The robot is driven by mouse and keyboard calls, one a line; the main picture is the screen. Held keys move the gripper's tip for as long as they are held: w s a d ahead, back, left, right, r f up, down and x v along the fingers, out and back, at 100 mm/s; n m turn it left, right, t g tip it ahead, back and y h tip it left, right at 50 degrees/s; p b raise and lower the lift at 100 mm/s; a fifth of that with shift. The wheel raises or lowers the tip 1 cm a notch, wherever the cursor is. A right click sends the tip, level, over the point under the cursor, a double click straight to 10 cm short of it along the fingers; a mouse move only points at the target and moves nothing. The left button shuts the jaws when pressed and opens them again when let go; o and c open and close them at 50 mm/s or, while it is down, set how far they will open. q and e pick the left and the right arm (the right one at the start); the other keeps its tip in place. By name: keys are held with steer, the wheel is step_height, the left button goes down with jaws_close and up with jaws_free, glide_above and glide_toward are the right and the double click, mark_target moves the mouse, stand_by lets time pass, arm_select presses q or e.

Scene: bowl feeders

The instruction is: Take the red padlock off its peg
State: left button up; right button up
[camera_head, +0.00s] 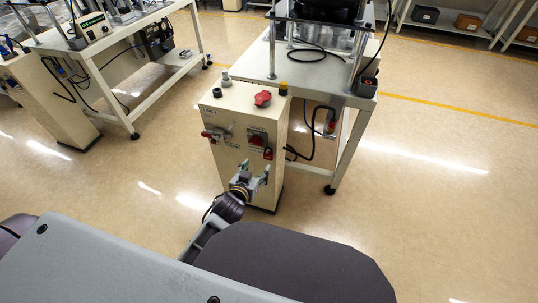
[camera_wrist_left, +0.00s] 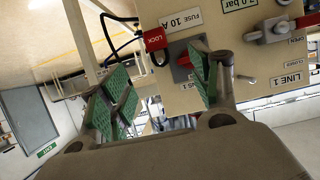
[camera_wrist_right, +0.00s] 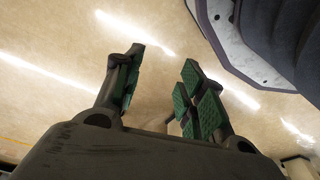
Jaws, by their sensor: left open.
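The red padlock (camera_head: 268,153) hangs on the front of the cream cabinet (camera_head: 228,162), at the lower right of a red switch (camera_head: 256,139). In the left wrist view the padlock (camera_wrist_left: 155,39) has a LOCK label and a dark shackle, next to the red switch handle (camera_wrist_left: 184,61). Its peg cannot be made out clearly. My left gripper (camera_head: 256,169) is open and empty, just below and in front of the padlock. In the left wrist view the padlock shows beyond and between the fingertips, apart from them. My right gripper (camera_wrist_right: 158,75) is open and empty above bare floor.
The cabinet top carries a red knob (camera_head: 263,98) and a yellow-and-black button (camera_head: 283,88). A red valve handle (camera_head: 212,134) sits left of the switch. A white bench (camera_head: 262,57) stands close behind at the right. Open floor (camera_head: 430,190) lies to the right.

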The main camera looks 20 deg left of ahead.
arm_select(q)
steer(key=shift+w, duration=0.1)
steer(key=b, duration=0.1)
glide_toward(267, 154)
steer(key=shift+x, duration=1.5)
steer(key=shift+b+x, duration=0.35)
steer(key=shift+x, duration=0.8)
steer(key=shift+a+f, duration=0.15)
arm_select(e)
steer(key=r, duration=0.2)
steer(key=a+r, duration=0.1)
steer(key=r, duration=0.2)
steer(key=shift+w+a+r, duration=0.1)
steer(key=shift+a, duration=0.05)
